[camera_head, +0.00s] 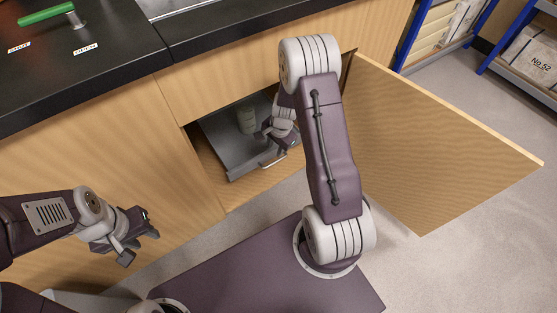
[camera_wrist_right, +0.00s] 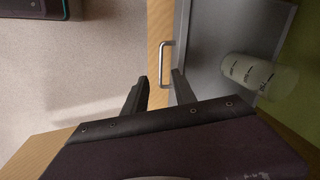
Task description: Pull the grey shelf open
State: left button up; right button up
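The grey shelf (camera_head: 232,157) sits inside the open lower cabinet, and its grey surface also shows in the right wrist view (camera_wrist_right: 213,65). A metal bar handle (camera_wrist_right: 163,62) is on its front edge; in the head view the handle (camera_head: 272,161) is just below my right gripper. My right gripper (camera_head: 284,144) is open. In the right wrist view its fingertips (camera_wrist_right: 160,76) are apart, with the near end of the handle between them; I cannot tell whether they touch it. My left gripper (camera_head: 139,240) is open and empty, in front of the cabinet at left.
The wooden cabinet door (camera_head: 430,140) stands open on the right. A dark countertop (camera_head: 120,50) is above. Storage racks (camera_head: 520,75) stand at the far right.

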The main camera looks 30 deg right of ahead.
aim_at(278, 160)
jog(key=w+d+f+m+b, duration=0.1)
jog(key=f+b, duration=0.1)
jog(key=f, duration=0.2)
jog(key=w+d+f+m+b, duration=0.1)
jog(key=f, duration=0.4)
jog(key=w+d+f+m+b, duration=0.1)
jog(key=f+b, duration=0.1)
jog(key=f, duration=0.2)
jog(key=shift+f+b, duration=0.2)
jog(key=shift+b, duration=0.15)
jog(key=shift+c, duration=0.3)
grip_shut()
dwell(0.5)
